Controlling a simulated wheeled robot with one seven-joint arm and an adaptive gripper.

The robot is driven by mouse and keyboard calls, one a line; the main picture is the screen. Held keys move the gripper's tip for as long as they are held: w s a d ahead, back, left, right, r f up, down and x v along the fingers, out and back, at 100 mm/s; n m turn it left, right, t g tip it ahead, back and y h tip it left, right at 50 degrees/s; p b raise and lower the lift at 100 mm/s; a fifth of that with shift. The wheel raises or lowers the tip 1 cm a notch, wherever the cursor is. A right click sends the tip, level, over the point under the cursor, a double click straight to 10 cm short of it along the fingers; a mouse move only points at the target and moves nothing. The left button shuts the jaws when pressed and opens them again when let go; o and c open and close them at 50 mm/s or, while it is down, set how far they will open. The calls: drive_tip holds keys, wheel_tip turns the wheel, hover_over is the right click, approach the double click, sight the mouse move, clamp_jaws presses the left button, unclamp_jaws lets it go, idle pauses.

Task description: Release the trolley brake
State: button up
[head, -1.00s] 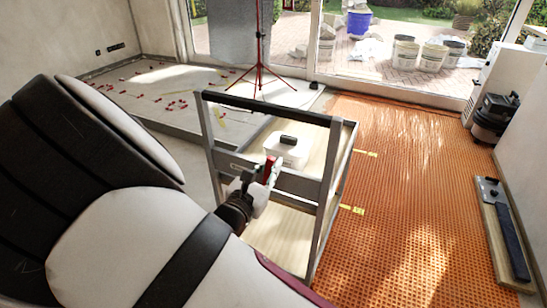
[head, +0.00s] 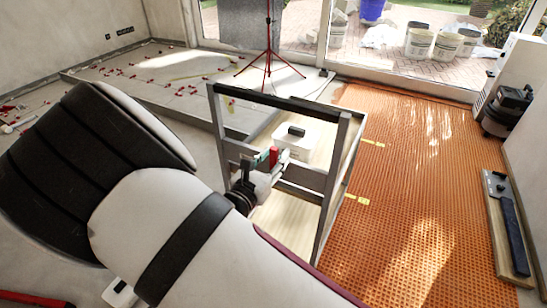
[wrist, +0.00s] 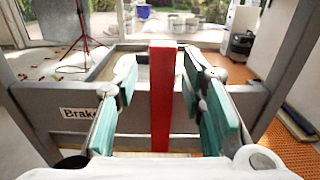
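The trolley (head: 285,103) is a grey metal frame with a black top bar, pale wooden boards and a white label reading "Brake" (wrist: 80,112). A red upright brake lever (wrist: 163,100) stands in the middle of the wrist view, to the right of the label. It also shows small in the head view (head: 273,155). My gripper (wrist: 163,72) is open, with teal-padded fingers on the left and right of the lever. A gap shows on each side of the lever, so neither finger appears to touch it.
A white tub (head: 292,140) with a black handle sits on the trolley. An orange mat (head: 410,190) covers the floor to the right, with a board and dark tool (head: 508,225) and a black vacuum (head: 506,108). A red tripod (head: 268,60) stands behind.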

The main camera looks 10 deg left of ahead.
drive_tip(key=shift+s, duration=0.1)
drive_tip(key=v, duration=1.1)
drive_tip(key=shift+s+a, duration=0.15)
drive_tip(key=shift+s, duration=0.25)
